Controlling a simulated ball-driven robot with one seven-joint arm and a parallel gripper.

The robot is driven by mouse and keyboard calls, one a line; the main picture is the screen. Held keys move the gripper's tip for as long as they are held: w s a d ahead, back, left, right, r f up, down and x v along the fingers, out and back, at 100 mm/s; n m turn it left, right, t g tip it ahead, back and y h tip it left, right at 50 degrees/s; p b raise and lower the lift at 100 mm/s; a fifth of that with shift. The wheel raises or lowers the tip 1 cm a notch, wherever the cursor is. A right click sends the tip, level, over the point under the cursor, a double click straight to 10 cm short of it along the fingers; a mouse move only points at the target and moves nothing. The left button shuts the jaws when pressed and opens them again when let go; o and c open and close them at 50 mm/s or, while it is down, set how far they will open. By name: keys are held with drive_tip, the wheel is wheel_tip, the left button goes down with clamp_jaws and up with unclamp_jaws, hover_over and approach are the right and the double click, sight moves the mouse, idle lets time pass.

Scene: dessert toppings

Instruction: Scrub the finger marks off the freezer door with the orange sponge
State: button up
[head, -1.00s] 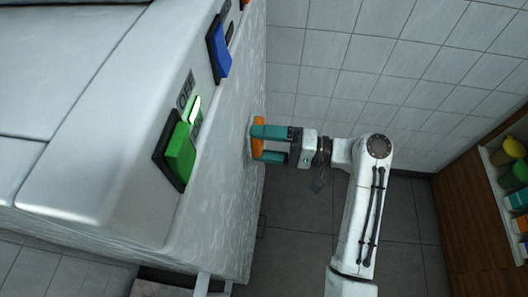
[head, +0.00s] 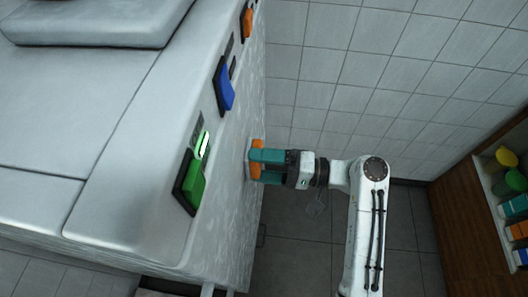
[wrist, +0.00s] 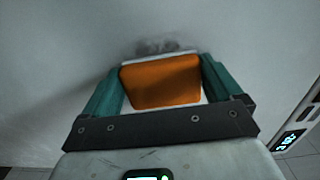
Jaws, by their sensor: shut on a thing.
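My gripper (head: 257,166) has two teal fingers shut on the orange sponge (head: 254,172). In the wrist view the sponge (wrist: 160,82) fills the space between the fingers, with a thin pale edge on its far side. The sponge is against, or very close to, the pale upright face that appears to be the freezer door (head: 222,225). In the wrist view dark grey finger marks (wrist: 158,47) show on the door (wrist: 60,60) just beyond the sponge's far edge. The sponge hides the surface behind it.
Green (head: 194,186) and blue (head: 224,86) switches sit along the appliance's edge, left of my gripper. A lit display (wrist: 289,140) shows at the wrist view's right. A wooden shelf unit (head: 464,222) with bottles stands at far right.

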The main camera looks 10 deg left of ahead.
sight(241, 181)
drive_tip(key=shift+s+a+p, duration=0.15)
drive_tip(key=shift+s+p, duration=1.15)
drive_tip(key=shift+s, duration=1)
drive_tip(key=shift+r+p, duration=0.75)
drive_tip(key=shift+r, duration=0.05)
drive_tip(key=shift+w+f+b, duration=0.1)
drive_tip(key=shift+w+b, duration=0.6)
drive_tip(key=shift+w, duration=0.6)
drive_tip(key=shift+w+d+b, duration=0.2)
drive_tip(key=shift+w+b, duration=1)
drive_tip(key=shift+w, duration=1.35)
drive_tip(key=shift+d, duration=0.1)
drive_tip(key=shift+s+d+p, duration=0.1)
drive_tip(key=shift+d+p, duration=0.35)
drive_tip(key=shift+d, duration=2.5)
drive_tip(key=shift+d, duration=1.45)
